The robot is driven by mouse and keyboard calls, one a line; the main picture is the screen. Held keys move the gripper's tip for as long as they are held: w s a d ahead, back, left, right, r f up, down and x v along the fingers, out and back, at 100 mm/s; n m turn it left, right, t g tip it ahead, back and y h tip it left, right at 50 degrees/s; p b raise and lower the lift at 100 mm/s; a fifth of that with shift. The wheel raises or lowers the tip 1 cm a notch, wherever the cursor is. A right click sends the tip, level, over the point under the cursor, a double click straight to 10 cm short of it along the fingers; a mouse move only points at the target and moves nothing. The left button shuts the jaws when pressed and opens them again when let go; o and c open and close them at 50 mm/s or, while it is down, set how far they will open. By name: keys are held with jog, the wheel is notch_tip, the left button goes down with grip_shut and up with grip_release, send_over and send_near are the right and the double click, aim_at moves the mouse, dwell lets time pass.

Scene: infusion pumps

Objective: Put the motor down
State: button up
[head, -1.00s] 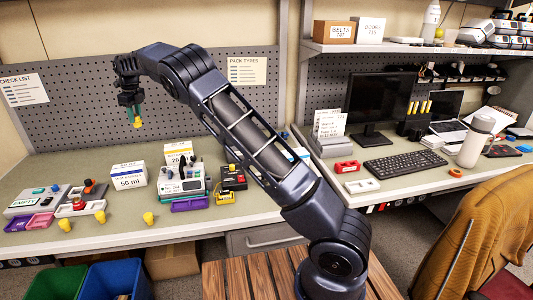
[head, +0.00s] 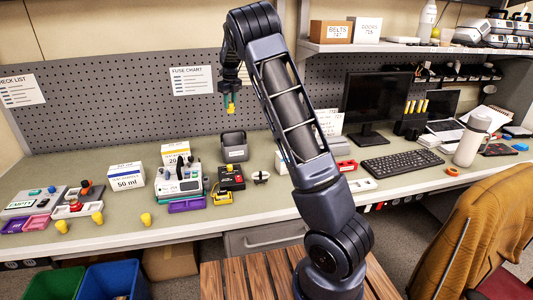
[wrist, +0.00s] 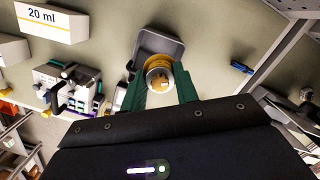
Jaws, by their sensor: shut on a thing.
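My gripper (head: 231,103) hangs pointing down above the back middle of the bench, its green fingers shut on the motor. The motor is a small yellow cylinder; in the wrist view the motor (wrist: 159,76) shows a round metallic and golden end between the two green fingertips. It is held in the air, apart from the bench. A dark grey open bin (head: 234,154) stands on the bench below it. In the wrist view the bin (wrist: 145,44) lies just beyond the motor, which covers part of it.
Yellow pieces (head: 146,219) stand along the front edge. A monitor (head: 376,100) stands farther right.

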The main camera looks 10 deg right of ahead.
jog(key=s+d+f+m, duration=0.1)
jog(key=s+d, duration=0.1)
jog(key=d, duration=0.6)
jog(key=s+d+f+m, duration=0.1)
jog(key=s+d, duration=0.2)
jog(key=d, duration=0.6)
jog(key=f, duration=1.9)
jog(key=shift+w+a+f, duration=0.15)
jog(key=shift+w, duration=0.05)
jog(key=shift+m, duration=0.3)
jog(key=o, duration=1.1)
jog(key=shift+f, duration=0.1)
jog(key=shift+c, duration=0.2)
